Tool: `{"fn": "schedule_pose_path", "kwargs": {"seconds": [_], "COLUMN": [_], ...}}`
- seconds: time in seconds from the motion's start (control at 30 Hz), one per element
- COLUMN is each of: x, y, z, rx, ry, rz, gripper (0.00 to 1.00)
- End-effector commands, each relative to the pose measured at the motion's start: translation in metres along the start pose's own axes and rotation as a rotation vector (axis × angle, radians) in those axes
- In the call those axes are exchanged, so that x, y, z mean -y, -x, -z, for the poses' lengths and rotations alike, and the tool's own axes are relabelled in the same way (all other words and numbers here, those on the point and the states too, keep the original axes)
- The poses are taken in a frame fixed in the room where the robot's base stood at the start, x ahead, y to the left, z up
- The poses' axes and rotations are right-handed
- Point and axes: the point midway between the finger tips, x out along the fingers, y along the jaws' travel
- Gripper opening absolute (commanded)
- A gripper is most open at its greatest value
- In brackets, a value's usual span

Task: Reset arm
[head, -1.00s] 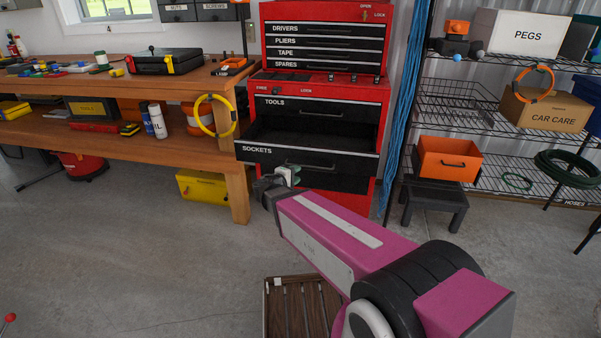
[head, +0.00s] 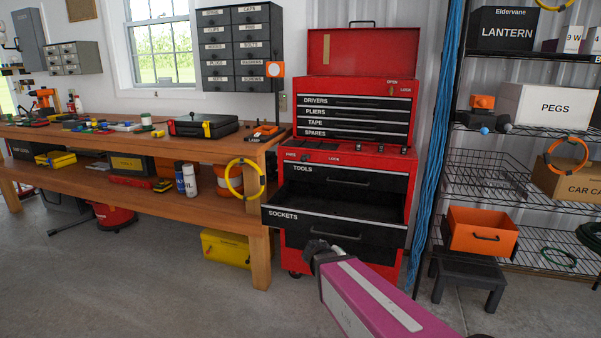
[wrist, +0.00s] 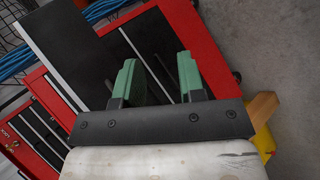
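My arm is pink with a pale stripe and reaches in from the lower right of the head view. My gripper (head: 318,250) is in front of the red tool chest, just below the pulled-out sockets drawer (head: 345,236). Its fingers are hard to make out there. In the wrist view, my gripper (wrist: 158,68) shows two green fingers spread apart with nothing between them. The red tool chest (wrist: 210,45) lies beyond them, tilted in that picture, with the black drawer (wrist: 60,40) at upper left.
A wooden workbench (head: 130,178) stands left, with a yellow case (head: 225,247) under it. At right are a wire shelf (head: 480,170), an orange bin (head: 480,232) and a black step stool (head: 465,280). Bare concrete floor (head: 130,285) lies in front.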

Motion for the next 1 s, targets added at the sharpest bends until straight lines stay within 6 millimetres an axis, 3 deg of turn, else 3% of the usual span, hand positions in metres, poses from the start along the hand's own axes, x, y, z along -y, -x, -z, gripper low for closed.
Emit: {"fn": "schedule_pose_path", "kwargs": {"seconds": [0.03, 0.2, 0.4, 0.63, 1.0], "x": [0.002, 0.017, 0.032, 0.037, 0.038], "y": [-0.007, -0.020, -0.017, -0.008, -0.006], "z": [-0.016, -0.053, -0.079, -0.086, -0.086], "rx": [0.039, 0.147, 0.222, 0.244, 0.245], "ry": [-0.044, -0.187, -0.348, -0.448, -0.459], "rz": [0.077, 0.352, 0.654, 0.841, 0.865], "gripper": [0.36, 0.36, 0.36, 0.36, 0.36]}}
